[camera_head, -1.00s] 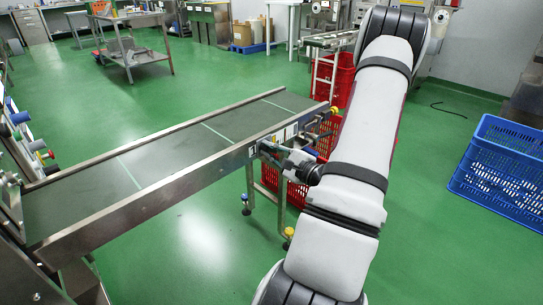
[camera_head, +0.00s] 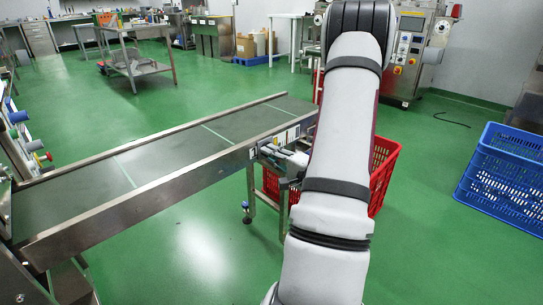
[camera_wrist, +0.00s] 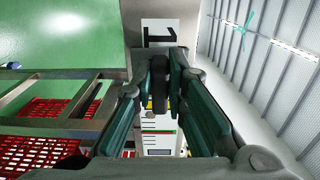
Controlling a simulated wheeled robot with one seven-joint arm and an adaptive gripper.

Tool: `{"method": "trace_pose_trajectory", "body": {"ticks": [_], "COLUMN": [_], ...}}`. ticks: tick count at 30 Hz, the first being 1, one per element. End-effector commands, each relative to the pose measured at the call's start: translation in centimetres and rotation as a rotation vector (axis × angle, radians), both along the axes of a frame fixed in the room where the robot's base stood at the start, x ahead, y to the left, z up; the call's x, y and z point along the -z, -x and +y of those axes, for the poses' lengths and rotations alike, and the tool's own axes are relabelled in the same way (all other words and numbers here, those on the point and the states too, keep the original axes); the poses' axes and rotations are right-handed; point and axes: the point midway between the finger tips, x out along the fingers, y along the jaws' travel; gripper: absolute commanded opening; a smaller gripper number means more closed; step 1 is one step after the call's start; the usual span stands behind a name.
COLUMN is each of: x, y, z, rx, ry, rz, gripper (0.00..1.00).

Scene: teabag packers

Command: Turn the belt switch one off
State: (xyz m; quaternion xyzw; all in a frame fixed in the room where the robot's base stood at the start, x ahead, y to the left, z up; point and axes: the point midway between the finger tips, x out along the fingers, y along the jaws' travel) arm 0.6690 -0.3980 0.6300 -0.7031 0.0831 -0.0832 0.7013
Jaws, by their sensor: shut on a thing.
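The belt switch (camera_wrist: 159,88) is a black knob on a pale panel in the wrist view, under a label (camera_wrist: 160,33) with a black "1". My gripper (camera_wrist: 161,66) is shut on this knob, with a green-padded finger on each side. The fingers hide part of the knob, so its exact angle is hard to tell. A scale with green and red lines shows below it.
A red crate (camera_head: 381,172) stands under and beside the conveyor's right end. A blue crate (camera_head: 497,180) is on the floor at the right. A metal table (camera_head: 137,54) stands at the back left. Green floor is open in front of the conveyor.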

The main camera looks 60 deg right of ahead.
Motion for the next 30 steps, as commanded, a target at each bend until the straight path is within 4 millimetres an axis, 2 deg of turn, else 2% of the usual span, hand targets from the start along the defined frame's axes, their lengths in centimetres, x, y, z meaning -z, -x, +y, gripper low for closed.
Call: {"method": "trace_pose_trajectory", "body": {"ticks": [14,15,17,26,30], "x": [0.18,0.18,0.16,0.09,0.10], "y": [0.07,0.07,0.07,0.05,0.81], "z": [0.03,0.03,0.03,0.01,0.12], "rx": [0.001,0.001,0.001,0.000,0.002], "ry": [0.011,0.011,0.011,0.011,0.011], "rz": [0.007,0.007,0.007,0.005,0.005], "gripper": [0.00,0.18,0.31,0.33,0.33]}}
